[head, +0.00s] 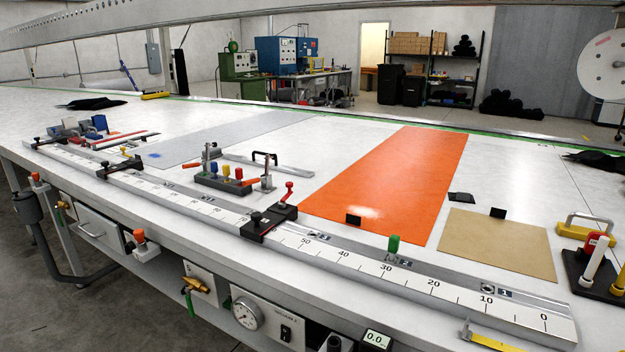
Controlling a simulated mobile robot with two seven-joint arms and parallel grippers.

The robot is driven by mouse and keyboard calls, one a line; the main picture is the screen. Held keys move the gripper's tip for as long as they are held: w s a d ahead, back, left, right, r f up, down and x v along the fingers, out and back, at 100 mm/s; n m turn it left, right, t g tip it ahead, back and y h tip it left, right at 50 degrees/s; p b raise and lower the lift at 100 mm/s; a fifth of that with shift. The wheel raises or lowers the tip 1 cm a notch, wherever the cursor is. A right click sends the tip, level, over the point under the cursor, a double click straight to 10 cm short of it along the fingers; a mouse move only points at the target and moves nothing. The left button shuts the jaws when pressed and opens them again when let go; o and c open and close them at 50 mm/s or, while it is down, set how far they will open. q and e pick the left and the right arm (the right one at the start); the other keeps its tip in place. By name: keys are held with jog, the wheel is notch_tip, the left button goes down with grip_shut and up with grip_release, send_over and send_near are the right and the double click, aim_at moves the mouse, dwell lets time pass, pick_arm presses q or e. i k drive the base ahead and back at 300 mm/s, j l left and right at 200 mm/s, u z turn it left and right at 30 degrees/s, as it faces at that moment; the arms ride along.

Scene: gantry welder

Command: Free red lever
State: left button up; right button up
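A small red lever (287,191) with a ball-like end stands tilted on the black sliding stop (268,221) of the long ruler rail (400,275), just above the 60 mark area. A black knob sits beside it on the same stop. Another orange-red handle (250,181) lies at the right end of a black block with several coloured knobs (222,184), behind the rail. I cannot tell from this view whether the lever is locked or loose. Neither of my grippers is in view.
An orange sheet (395,180), a tan sheet (497,240) and a grey sheet (230,138) lie flat on the white table. A green knob (393,243) stands on the rail. A black stand with white and red posts (597,265) is at the right. Valves and a gauge line the front edge.

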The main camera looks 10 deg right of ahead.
aim_at(287, 191)
jog(key=i+j+z, duration=0.1)
jog(key=z, duration=1.1)
jog(key=j+z, duration=0.75)
jog(key=k+j+z, duration=0.1)
jog(key=j+z, duration=0.15)
jog(key=k+j+z, duration=0.1)
jog(key=j+z, duration=0.15)
jog(key=k+j+z, duration=0.1)
jog(key=j, duration=0.3)
jog(key=k+j+z, duration=0.15)
jog(key=j, duration=0.25)
jog(key=k, duration=0.05)
